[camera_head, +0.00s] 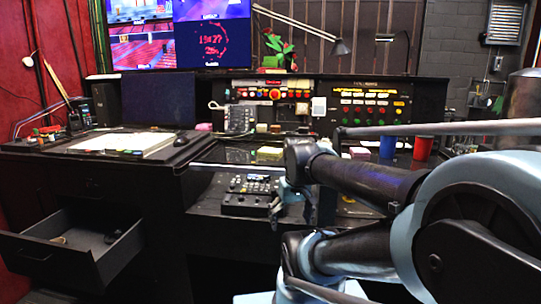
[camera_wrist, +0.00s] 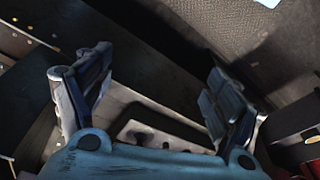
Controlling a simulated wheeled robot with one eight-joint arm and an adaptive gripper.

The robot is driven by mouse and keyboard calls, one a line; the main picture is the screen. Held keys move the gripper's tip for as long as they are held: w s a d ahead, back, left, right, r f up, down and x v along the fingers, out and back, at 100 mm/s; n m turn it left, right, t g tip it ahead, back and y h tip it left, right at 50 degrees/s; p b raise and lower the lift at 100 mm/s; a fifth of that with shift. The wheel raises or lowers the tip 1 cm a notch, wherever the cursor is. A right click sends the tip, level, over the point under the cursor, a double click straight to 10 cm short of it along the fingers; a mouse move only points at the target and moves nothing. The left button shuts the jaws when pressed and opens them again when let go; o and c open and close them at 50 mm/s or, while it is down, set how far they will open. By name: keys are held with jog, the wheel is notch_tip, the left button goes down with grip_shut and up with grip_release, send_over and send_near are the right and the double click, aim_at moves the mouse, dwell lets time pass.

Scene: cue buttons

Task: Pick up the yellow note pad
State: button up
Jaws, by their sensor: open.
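A small pale yellow pad (camera_head: 270,151), likely the note pad, lies on the console desk below the button panel, at the middle of the head view. My gripper (camera_head: 283,203) hangs at the front of the desk, lower in the picture than the pad and apart from it, close to the black control box. In the wrist view my gripper (camera_wrist: 158,65) has its two fingers spread wide with nothing between them. No yellow pad shows in the wrist view. My arm comes in from the right and hides part of the desk.
A black control box (camera_head: 249,196) with knobs sits on the lower desk. A blue cup (camera_head: 387,147) and a red cup (camera_head: 422,148) stand on the right. A pink pad (camera_head: 358,152) lies left of them. An open drawer (camera_head: 75,250) juts out at the lower left.

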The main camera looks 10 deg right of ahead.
jog(key=w+d+r+n+y, duration=0.15)
jog(key=w+r+n, duration=0.25)
jog(key=w+r, duration=0.65)
jog(key=w+d+r+n+y, duration=0.1)
jog(key=w+d+r+n, duration=0.2)
jog(key=w+r, duration=0.8)
jog(key=w+d+r+n+y, duration=0.15)
jog(key=w+r+n, duration=0.35)
jog(key=w, duration=1.1)
jog(key=m, duration=0.1)
send_over(271, 150)
jog(key=s+d, duration=0.2)
jog(key=shift+h, duration=0.3)
notch_tip(271, 150, down, 10)
jog(key=shift+f, duration=0.1)
jog(key=shift+w+d+x, duration=0.1)
jog(key=shift+w+x, duration=0.05)
jog(key=shift+x, duration=1.15)
jog(key=shift+w+d+x, duration=0.1)
jog(key=shift+w+x, duration=0.05)
jog(key=shift+x, duration=1.2)
jog(key=c, duration=1.2)
